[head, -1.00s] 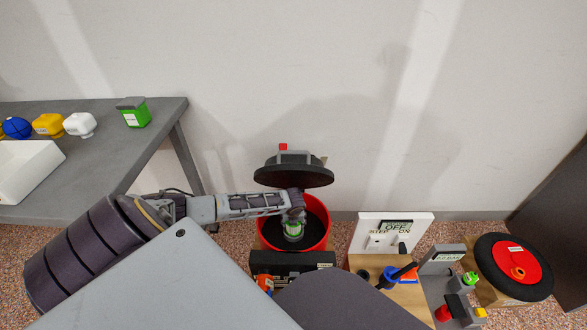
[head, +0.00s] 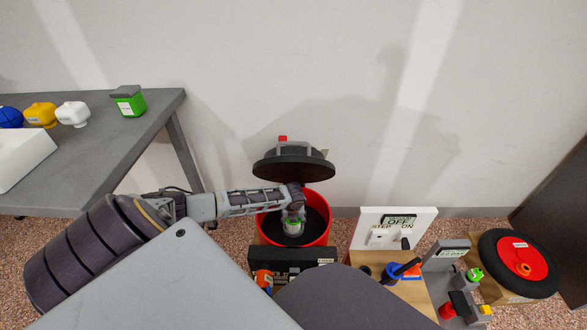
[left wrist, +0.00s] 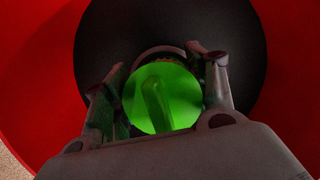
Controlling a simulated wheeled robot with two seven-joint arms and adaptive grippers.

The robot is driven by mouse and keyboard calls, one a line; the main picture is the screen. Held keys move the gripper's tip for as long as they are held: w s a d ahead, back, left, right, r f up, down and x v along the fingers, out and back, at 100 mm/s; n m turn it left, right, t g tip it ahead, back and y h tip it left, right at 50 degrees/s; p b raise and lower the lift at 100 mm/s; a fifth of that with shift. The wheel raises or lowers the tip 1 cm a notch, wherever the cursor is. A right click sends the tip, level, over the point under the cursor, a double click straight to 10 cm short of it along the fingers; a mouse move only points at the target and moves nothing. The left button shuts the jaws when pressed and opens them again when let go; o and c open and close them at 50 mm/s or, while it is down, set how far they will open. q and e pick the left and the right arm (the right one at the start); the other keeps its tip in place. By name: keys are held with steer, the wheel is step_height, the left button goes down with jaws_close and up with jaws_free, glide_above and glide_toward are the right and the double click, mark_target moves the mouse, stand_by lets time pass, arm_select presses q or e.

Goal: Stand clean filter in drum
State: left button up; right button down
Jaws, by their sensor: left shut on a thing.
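The red drum (head: 326,212) stands on the floor at the centre of the head view, with a black inside. My left gripper (head: 293,225) reaches down into it from the left, shut on the filter (head: 292,229), of which a green part shows. In the left wrist view the filter's round green top (left wrist: 162,98) sits between the two fingers (left wrist: 160,85), with the drum's black bottom (left wrist: 255,60) and red wall (left wrist: 285,40) around. The filter looks roughly upright; whether it touches the bottom I cannot tell. My right gripper is in neither view.
A black lid (head: 293,168) is raised just behind the drum. A black box (head: 275,258) stands in front. A white switch panel (head: 410,220) and a red-and-black wheel (head: 520,265) are to the right. A grey table (head: 115,155) holds a green container (head: 129,102).

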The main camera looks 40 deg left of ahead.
arm_select(q)
steer(key=shift+s+f, duration=0.1)
steer(key=shift+f, duration=0.4)
steer(key=o, duration=0.8)
steer(key=shift+c, duration=0.2)
steer(key=o, duration=0.4)
steer(key=shift+f, duration=0.3)
steer(key=shift+r, duration=0.1)
